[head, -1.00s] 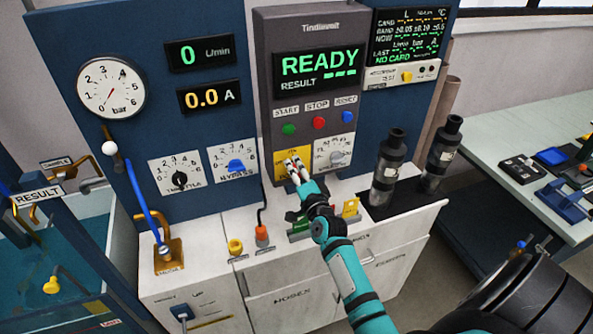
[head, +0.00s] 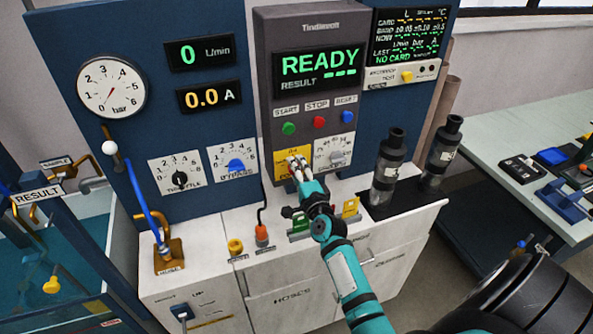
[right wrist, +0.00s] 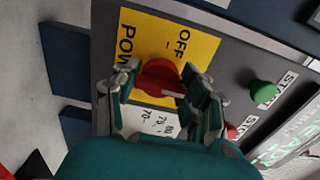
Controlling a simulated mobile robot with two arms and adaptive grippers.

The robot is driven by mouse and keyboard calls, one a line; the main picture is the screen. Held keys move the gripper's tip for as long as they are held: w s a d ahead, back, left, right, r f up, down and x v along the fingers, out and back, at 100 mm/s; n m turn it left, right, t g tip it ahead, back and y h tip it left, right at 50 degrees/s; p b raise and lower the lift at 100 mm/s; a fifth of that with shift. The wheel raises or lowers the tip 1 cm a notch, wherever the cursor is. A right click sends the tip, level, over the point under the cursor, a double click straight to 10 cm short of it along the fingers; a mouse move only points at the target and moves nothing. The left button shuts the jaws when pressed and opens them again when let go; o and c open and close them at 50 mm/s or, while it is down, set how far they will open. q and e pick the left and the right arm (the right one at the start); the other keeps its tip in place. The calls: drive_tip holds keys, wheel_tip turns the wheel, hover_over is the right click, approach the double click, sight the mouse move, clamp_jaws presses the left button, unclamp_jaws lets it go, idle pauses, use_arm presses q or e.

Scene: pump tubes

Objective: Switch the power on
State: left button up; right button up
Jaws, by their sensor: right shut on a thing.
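The power switch is a red knob (right wrist: 157,78) on a yellow plate (right wrist: 195,40) marked OFF and POW, seen in the right wrist view. My right gripper (right wrist: 160,92) is shut on this knob, with one finger on each side of it. In the head view the yellow plate (head: 282,164) is at the lower left of the grey control panel, and my right gripper (head: 298,168) covers most of the knob. The display (head: 320,63) above reads READY. My left gripper is not in view.
Green (head: 288,128), red (head: 319,122) and blue (head: 347,117) buttons sit above the switch. A white dial plate (head: 333,151) is right beside it. Two dark cylinders (head: 388,165) stand right of my arm on the counter.

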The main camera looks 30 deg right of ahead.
drive_tip(key=o, duration=1.2)
drive_tip(key=shift+s, duration=0.2)
drive_tip(key=v, duration=1.1)
drive_tip(key=shift+s, duration=0.35)
drive_tip(key=shift+a+f, duration=0.1)
drive_tip(key=shift+a, duration=0.05)
